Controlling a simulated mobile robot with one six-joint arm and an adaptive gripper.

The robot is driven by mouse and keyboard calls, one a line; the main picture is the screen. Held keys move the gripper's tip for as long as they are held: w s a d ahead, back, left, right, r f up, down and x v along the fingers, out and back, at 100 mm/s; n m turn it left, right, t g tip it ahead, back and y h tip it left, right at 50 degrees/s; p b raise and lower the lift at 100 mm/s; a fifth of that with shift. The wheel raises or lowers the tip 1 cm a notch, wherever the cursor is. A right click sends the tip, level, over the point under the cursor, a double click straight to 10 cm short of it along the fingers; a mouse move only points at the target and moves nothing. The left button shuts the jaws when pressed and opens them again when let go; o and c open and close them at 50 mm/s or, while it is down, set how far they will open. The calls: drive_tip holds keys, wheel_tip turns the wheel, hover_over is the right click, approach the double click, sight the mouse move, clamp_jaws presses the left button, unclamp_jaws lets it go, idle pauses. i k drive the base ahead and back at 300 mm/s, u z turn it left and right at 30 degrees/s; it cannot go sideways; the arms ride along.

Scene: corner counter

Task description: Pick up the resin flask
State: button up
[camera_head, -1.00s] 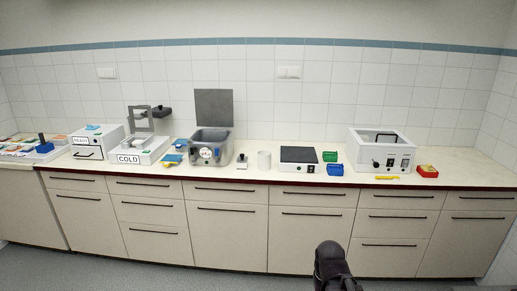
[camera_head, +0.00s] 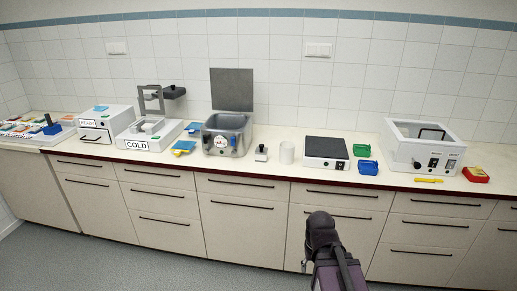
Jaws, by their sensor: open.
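I cannot tell for certain which thing is the resin flask. A small pale item with a dark top (camera_head: 261,153) stands on the counter between the metal bath and a plain white cylinder (camera_head: 287,153). Both are too small to show details or a label. A dark rounded part of my arm rises from the bottom edge, right of centre, in front of the drawers. My gripper's fingers do not show.
The counter (camera_head: 300,176) holds a metal bath (camera_head: 226,142) with raised lid, a black-topped plate (camera_head: 325,148), green (camera_head: 361,150) and blue (camera_head: 368,167) containers, a large white box (camera_head: 424,147), a red item (camera_head: 475,174) and a COLD unit (camera_head: 148,138). Floor (camera_head: 130,255) is clear at left.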

sight(261, 153)
drive_tip(key=u, duration=0.15)
drive_tip(key=i, duration=1.35)
drive_tip(key=u, duration=0.1)
